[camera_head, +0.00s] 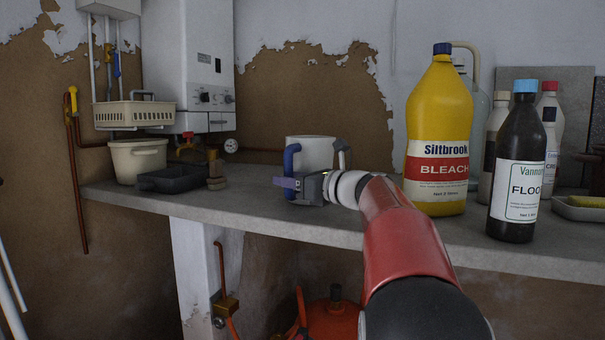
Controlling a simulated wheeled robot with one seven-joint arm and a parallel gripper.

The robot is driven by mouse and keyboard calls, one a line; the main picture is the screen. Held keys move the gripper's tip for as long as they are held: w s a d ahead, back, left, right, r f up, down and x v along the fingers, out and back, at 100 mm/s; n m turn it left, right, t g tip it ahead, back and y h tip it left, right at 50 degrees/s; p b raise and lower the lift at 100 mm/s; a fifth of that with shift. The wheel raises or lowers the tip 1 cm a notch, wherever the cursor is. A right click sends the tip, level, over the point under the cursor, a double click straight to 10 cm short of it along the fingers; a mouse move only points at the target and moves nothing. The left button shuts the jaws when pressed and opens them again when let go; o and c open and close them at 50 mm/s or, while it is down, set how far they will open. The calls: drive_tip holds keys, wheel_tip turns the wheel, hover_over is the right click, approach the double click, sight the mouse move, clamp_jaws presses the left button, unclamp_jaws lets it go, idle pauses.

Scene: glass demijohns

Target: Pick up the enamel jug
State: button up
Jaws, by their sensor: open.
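The enamel jug (312,150) is white with a blue handle on its left side. It stands upright on the grey shelf (262,215), near the middle of the view. A grey-blue part shows at its upper right; I cannot tell what it is. My red and white arm reaches in from the lower right. My gripper (288,184) is open in front of the jug's lower part, close to the lower end of the handle. It hides the jug's lower front. I cannot tell whether the fingers touch the jug or the handle.
A yellow bleach bottle (438,120) stands right of the jug, with a dark bottle (518,150) and paler bottles beyond. Left are a black tray (168,180), a cream tub (137,158) and a brass fitting (215,170). A white boiler (190,60) hangs behind.

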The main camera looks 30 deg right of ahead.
drive_tip(key=shift+x, duration=1.55)
drive_tip(key=shift+s+a, duration=0.1)
drive_tip(key=shift+c, duration=0.5)
clamp_jaws()
drive_tip(key=shift+r, duration=0.15)
